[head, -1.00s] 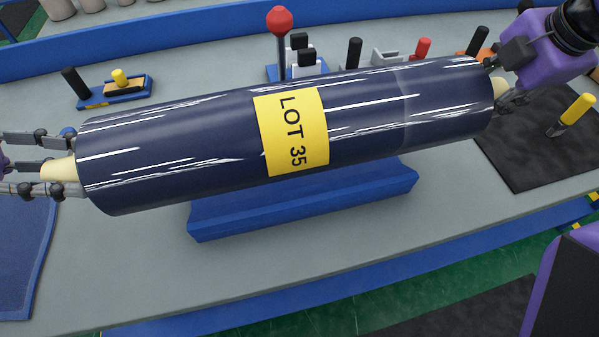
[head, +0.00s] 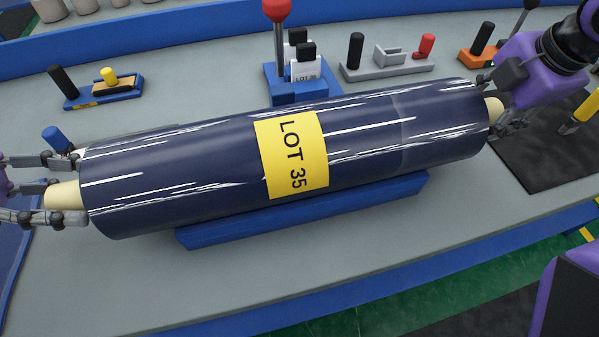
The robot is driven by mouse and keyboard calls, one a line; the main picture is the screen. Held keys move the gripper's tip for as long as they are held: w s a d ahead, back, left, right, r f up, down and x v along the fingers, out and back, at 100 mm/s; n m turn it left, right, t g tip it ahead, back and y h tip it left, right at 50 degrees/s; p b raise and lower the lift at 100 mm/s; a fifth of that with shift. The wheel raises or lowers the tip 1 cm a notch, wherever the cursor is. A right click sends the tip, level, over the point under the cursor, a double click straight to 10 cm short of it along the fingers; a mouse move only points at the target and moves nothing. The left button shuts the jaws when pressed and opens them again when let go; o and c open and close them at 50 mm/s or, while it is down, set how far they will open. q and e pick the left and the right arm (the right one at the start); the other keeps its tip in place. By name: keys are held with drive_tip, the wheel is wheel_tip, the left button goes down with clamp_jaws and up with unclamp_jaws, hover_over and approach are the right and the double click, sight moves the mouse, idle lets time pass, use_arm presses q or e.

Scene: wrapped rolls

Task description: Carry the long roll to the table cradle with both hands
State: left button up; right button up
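The long roll (head: 215,168) is dark blue, wrapped in shiny film, with a yellow "LOT 35" label and cream core ends. It lies across the head view, its left end lower in the picture. The blue table cradle (head: 310,212) is directly below it and mostly hidden; only its front side shows. I cannot tell whether the roll touches the cradle. My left gripper (head: 58,192) has its fingers around the left core end. My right gripper (head: 499,108) is at the right core end and seems shut on it, with its fingers partly hidden.
Behind the roll stand a blue stand with a red knob (head: 277,9), a grey fixture (head: 388,66) with black and red handles, and a small blue tray (head: 103,93). A dark mat (head: 540,160) lies at right. The grey table front (head: 120,285) is clear.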

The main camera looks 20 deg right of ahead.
use_arm(q)
drive_tip(key=shift+o, duration=0.3)
drive_tip(key=shift+a, duration=0.1)
use_arm(e)
drive_tip(key=shift+r, duration=0.2)
use_arm(q)
drive_tip(key=s+v, duration=0.1)
drive_tip(key=v, duration=1)
drive_tip(key=shift+w+a+r, duration=0.2)
drive_tip(key=shift+w+a, duration=0.15)
drive_tip(key=shift+w, duration=0.15)
use_arm(e)
drive_tip(key=v, duration=1.1)
drive_tip(key=shift+s+r, duration=0.2)
drive_tip(key=shift+r, duration=0.1)
use_arm(q)
drive_tip(key=shift+s, duration=0.1)
use_arm(e)
drive_tip(key=shift+f, duration=0.1)
